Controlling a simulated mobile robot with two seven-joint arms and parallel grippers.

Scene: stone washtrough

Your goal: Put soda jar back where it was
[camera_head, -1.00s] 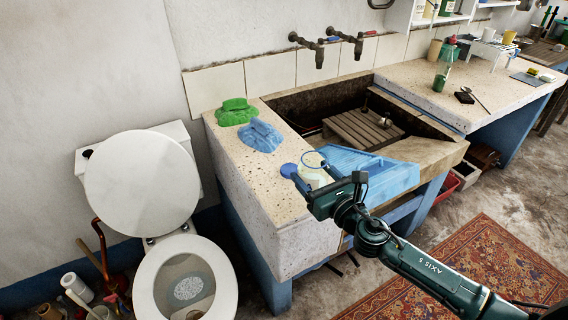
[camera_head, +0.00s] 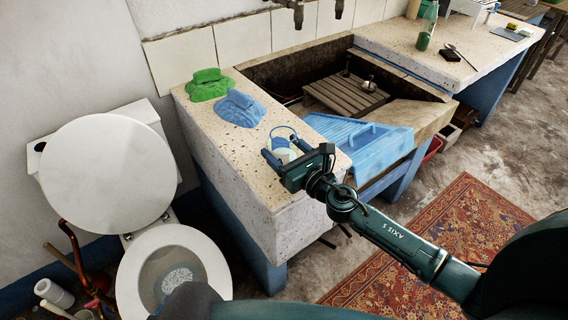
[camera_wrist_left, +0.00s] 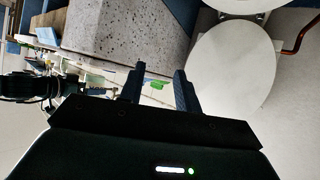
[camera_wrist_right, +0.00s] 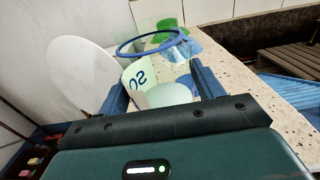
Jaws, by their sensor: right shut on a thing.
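The soda jar (camera_head: 283,155) is a pale, see-through jar with a blue ring at its rim and blue letters on its label. It also shows large in the right wrist view (camera_wrist_right: 138,76). My right gripper (camera_head: 284,150) is shut on it, one finger on each side. The jar appears over the front part of the speckled stone ledge (camera_head: 262,182), left of the blue washboard; I cannot tell whether it touches the stone. My left gripper (camera_wrist_left: 160,88) shows in the left wrist view, fingers apart with nothing between them.
A toilet (camera_head: 107,168) stands left.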

